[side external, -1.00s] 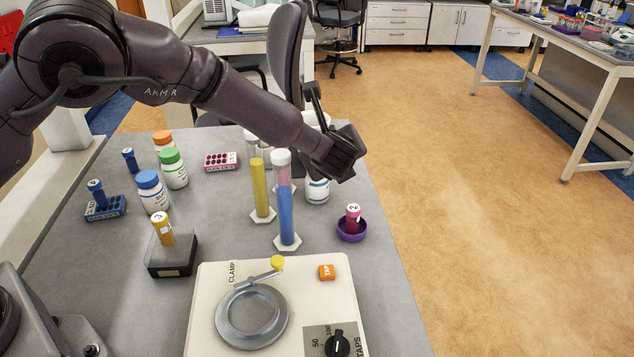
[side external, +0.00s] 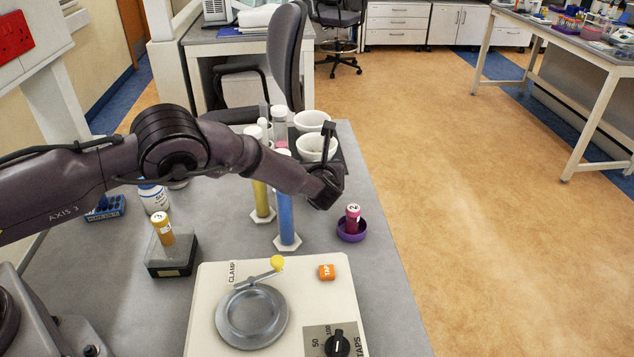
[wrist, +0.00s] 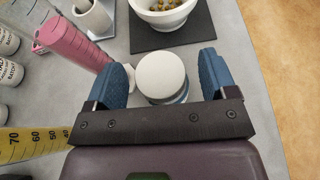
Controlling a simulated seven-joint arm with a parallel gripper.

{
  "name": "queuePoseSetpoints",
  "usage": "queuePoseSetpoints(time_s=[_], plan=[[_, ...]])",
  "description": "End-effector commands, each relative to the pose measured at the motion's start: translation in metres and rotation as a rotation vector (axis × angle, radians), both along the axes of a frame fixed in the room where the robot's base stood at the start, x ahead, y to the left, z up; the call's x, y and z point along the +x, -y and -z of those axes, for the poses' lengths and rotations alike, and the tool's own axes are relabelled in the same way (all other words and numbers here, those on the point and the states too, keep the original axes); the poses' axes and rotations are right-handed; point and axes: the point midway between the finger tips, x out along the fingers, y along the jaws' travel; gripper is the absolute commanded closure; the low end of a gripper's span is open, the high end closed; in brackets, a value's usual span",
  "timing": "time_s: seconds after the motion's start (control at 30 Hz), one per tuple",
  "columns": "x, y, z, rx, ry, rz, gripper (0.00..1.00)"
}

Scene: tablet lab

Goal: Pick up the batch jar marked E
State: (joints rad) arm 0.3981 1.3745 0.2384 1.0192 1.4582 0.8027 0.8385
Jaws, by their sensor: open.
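My gripper (wrist: 165,68) is open in the wrist view, with one blue finger on each side of a round jar with a white lid (wrist: 161,72). I see clear gaps between the lid and both fingers. The jar's letter does not show from above, so I cannot tell whether it is the one marked E. In the side external view my gripper (side external: 326,188) is low behind the blue measuring cylinder and hides this jar. Another white jar (side external: 154,198) stands at left, partly covered by my arm; its letter is unreadable.
Tall cylinders, a blue one (side external: 286,212) and a yellow one (side external: 261,200), stand close to my gripper. Mortars (side external: 316,146) sit behind it on a dark mat. A red vial in a purple bowl (side external: 351,234) stands at right. The tap tester (side external: 206,290) is in front.

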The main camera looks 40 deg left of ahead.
Motion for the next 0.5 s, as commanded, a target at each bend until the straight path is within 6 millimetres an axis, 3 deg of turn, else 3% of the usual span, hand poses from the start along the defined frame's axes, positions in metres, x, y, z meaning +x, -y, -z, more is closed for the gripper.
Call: queuePoseSetpoints(time_s=[0.33,0.5], plan=[[0.0046,-0.0043,0.0029,-0.001,0.000,0.001,0.24],[0.0046,-0.0043,0.0029,-0.001,-0.001,0.000,0.63]])
